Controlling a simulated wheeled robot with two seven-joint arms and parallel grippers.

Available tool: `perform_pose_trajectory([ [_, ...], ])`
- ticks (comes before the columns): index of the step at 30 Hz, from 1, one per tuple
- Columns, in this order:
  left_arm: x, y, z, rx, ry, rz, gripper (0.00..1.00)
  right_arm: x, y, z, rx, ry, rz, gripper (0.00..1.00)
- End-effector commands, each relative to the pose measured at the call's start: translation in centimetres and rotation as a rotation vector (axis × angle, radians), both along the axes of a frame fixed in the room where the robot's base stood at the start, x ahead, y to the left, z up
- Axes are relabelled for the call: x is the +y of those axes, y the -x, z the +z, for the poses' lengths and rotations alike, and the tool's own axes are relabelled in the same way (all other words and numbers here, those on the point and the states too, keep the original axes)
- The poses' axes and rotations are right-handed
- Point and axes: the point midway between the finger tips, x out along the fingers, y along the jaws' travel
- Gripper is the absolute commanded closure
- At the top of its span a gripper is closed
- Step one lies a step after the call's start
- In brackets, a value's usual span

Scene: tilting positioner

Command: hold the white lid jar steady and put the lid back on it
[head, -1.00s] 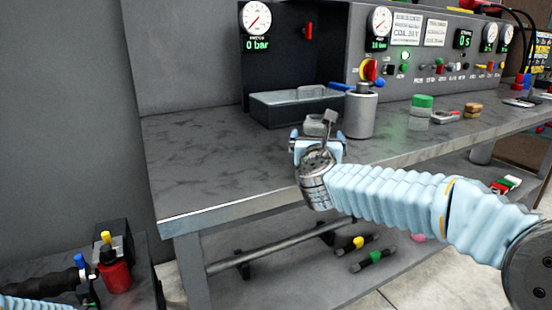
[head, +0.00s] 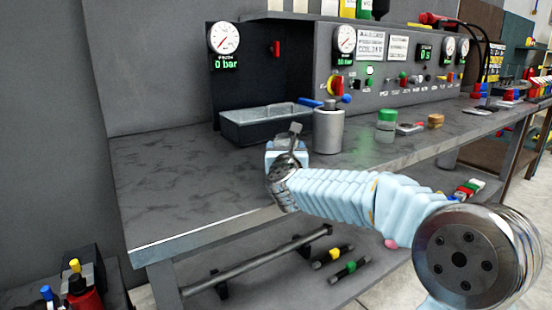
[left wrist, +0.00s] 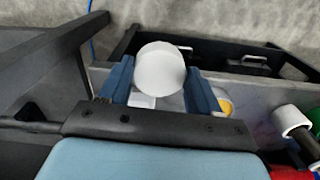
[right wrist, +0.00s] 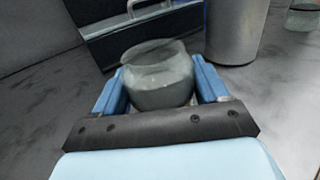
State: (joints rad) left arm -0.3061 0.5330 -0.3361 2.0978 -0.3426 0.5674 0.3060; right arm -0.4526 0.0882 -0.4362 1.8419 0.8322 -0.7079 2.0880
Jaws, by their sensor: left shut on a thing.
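In the left wrist view my left gripper (left wrist: 158,80) is shut on a white round lid (left wrist: 160,66) between its blue fingers. The left gripper is out of the head view. My right gripper (head: 285,150) is at the bench in front of the grey tray. In the right wrist view the right gripper (right wrist: 160,72) has its fingers on both sides of a grey see-through jar (right wrist: 160,85), which stands upright with no white lid on it. Its sides look very close to the fingers; whether they press on it cannot be told. In the head view the jar is hidden behind the gripper.
A grey metal cylinder (head: 328,130) stands close to the right of the right gripper. Behind is a grey tray (head: 250,130). A green-lidded jar (head: 386,120) stands farther right. The bench (head: 165,185) is clear on the left.

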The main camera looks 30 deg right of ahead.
Motion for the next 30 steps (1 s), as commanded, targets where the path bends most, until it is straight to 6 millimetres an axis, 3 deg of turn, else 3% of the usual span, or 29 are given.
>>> perform_pose_trajectory([
  [1, 0.0, 0.0, 0.0, 0.000, 0.000, 0.000, 0.70, 0.0, 0.0, 0.0, 0.000, 0.000, 0.000, 0.38],
  [6, 0.0, 0.0, 0.0, 0.000, 0.000, 0.000, 0.70, 0.0, 0.0, 0.0, -0.001, 0.000, 0.000, 0.64],
  [17, 0.0, 0.0, 0.2, 0.000, 0.000, 0.000, 0.70, 0.0, 0.0, 0.9, -0.003, 0.001, -0.001, 0.65],
  [23, 0.0, 0.0, 0.8, 0.000, 0.000, 0.000, 0.70, -0.1, 0.3, 3.8, -0.005, -0.003, 0.000, 0.65],
  [30, 0.0, 0.0, 1.4, 0.000, 0.000, 0.000, 0.70, -0.6, 4.9, 9.2, -0.008, -0.005, -0.001, 0.65],
])
